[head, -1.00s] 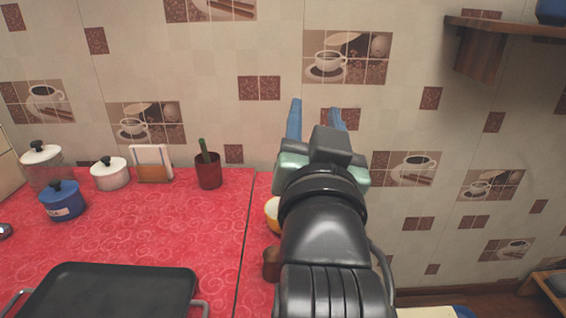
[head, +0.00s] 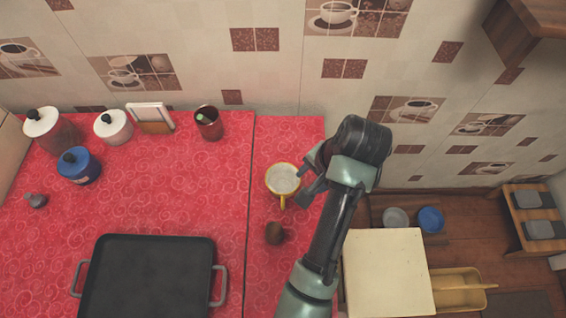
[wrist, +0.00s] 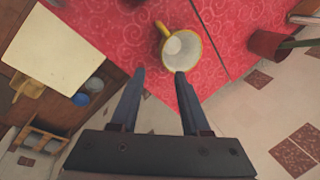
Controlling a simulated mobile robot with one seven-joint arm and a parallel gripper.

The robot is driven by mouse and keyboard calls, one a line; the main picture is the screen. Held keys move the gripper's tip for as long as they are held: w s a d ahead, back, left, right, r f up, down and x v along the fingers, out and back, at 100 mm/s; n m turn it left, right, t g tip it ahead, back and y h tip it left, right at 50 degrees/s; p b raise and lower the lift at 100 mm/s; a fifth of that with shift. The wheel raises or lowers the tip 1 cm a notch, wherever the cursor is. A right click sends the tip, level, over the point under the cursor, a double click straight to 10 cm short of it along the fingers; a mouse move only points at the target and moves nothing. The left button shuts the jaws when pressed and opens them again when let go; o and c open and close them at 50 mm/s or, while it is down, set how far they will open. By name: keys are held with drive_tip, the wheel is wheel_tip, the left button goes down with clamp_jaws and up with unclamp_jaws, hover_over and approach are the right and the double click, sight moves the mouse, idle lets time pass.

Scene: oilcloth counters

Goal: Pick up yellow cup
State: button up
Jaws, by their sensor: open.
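The yellow cup (head: 283,180) stands upright on the red counter, right of the seam. Its rim and handle are yellow, its inside is pale, and the handle points toward the front. In the wrist view the cup (wrist: 182,50) is just beyond the fingertips, with its handle to the upper left. My gripper (wrist: 160,72) is open, with two blue-grey fingers apart and nothing between them. In the head view my gripper (head: 306,190) is at the cup's right side; whether it touches the cup I cannot tell.
A small brown object (head: 274,233) stands in front of the cup. A dark red pot (head: 208,123) with a green item is behind left. A black tray (head: 150,275) lies front left. The counter (head: 262,290) ends at the right, above a lower floor area with a pale board (head: 388,275).

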hover_over(296, 190)
drive_tip(key=s+d, duration=0.1)
drive_tip(key=s, duration=0.1)
wheel_tip(296, 190, down, 7)
drive_tip(key=shift+w+b+x, duration=0.2)
drive_tip(key=shift+b+x, duration=0.05)
drive_tip(key=shift+x, duration=1.05)
drive_tip(key=shift+w+b+x, duration=0.2)
drive_tip(key=shift+b+x, duration=0.05)
drive_tip(key=shift+x, duration=1.1)
drive_tip(key=shift+r, duration=0.1)
clamp_jaws()
